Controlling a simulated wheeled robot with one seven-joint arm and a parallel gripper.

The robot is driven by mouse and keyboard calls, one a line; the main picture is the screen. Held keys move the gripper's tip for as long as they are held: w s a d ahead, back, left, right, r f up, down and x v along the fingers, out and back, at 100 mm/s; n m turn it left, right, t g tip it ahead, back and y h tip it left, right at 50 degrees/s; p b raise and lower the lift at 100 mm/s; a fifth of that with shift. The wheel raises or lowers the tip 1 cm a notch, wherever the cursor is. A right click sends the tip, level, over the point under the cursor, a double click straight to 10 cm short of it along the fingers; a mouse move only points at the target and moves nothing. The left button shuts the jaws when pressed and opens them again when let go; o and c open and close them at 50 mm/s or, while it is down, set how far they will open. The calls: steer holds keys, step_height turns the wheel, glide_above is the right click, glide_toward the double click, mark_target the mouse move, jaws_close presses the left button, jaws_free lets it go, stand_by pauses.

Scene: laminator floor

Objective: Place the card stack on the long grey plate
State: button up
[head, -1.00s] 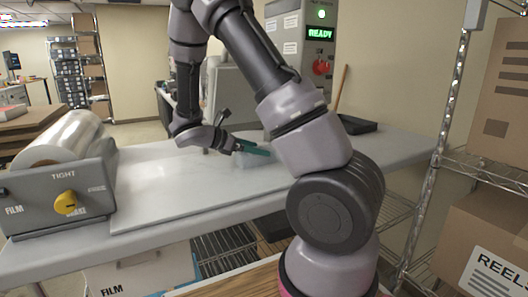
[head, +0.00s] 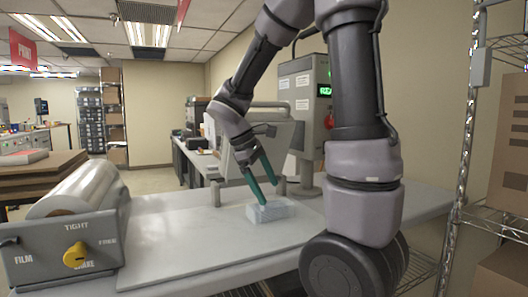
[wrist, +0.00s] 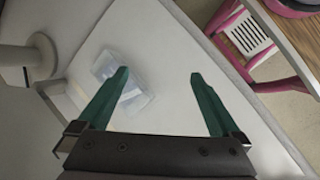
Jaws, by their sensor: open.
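A pale blue, see-through block (head: 270,210), which looks like the card stack, lies on the light worktop area below my gripper. It also shows in the wrist view (wrist: 143,103), beside and partly behind the left finger. My gripper (head: 268,190) has its green fingers apart and points down, just above the block. In the wrist view my gripper (wrist: 159,74) is open with nothing between the fingertips. A long, flat, light grey plate (head: 185,238) lies on the table left of the block.
A film roll machine (head: 70,240) with a yellow knob stands at the left. A grey machine (head: 305,110) with a green display stands behind the table, and a wire rack (head: 475,150) stands at the right. The middle of the plate is clear.

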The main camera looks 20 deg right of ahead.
steer(key=s+a+r+m+t+y, duration=0.4)
steer(key=s+r+m+t+y, duration=0.3)
steer(key=r+m, duration=0.4)
steer(key=shift+s+a+r+m+t, duration=0.15)
steer(key=shift+s+r+m+t, duration=0.35)
steer(key=shift+s, duration=0.55)
